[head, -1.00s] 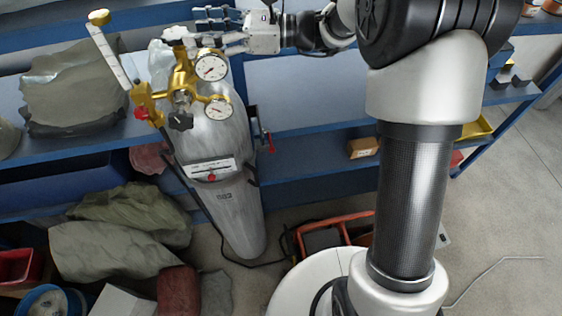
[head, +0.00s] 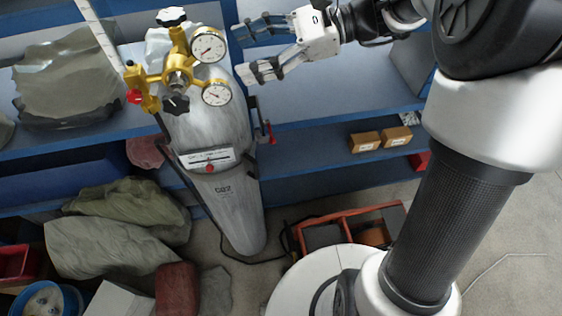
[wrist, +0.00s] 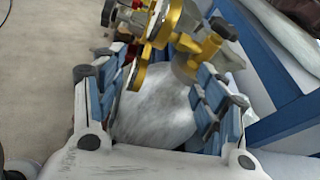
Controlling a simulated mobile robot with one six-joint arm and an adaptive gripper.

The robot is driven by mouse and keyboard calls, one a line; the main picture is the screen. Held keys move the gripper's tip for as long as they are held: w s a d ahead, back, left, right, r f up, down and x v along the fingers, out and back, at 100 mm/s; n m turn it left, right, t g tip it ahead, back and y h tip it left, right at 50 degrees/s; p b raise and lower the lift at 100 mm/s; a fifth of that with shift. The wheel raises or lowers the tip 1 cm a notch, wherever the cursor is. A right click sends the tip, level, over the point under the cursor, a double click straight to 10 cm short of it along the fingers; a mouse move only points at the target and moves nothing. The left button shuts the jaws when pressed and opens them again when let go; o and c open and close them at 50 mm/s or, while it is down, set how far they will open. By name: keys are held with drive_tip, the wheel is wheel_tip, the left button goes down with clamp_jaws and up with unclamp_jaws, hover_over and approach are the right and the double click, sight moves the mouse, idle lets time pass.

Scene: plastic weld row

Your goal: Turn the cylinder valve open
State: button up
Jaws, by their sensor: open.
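The grey gas cylinder (head: 240,205) stands tilted in the head view. Its pale handwheel (head: 171,16) sits at the top, above a brass regulator (head: 178,62) with two white gauges (head: 208,47) and a dark knob (head: 176,104). My gripper (head: 242,52) is open and empty, fingers pointing left, to the right of the gauges and apart from the handwheel in the picture. In the wrist view, the cylinder's pale shoulder (wrist: 155,112) and brass parts (wrist: 165,30) show between and beyond my spread fingers. I cannot tell which knob there is the handwheel.
Blue shelving (head: 320,148) runs behind the cylinder, with small cardboard boxes (head: 365,142). Grey-green sacks (head: 105,245) lie at lower left. An orange-framed crate (head: 350,225) stands on the floor right of the cylinder. A red-handled part (head: 269,132) projects beside the cylinder.

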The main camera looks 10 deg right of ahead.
sight(172, 17)
drive_tip(key=s+d+f+n+h+b, duration=0.3)
drive_tip(key=s+f+n+h+b, duration=0.4)
drive_tip(key=s+f, duration=0.5)
drive_tip(key=s+n+h, duration=0.1)
drive_tip(key=s, duration=0.2)
drive_tip(key=shift+s+d+f+h, duration=0.15)
drive_tip(key=shift+s+f+h, duration=0.15)
drive_tip(key=shift+f, duration=0.05)
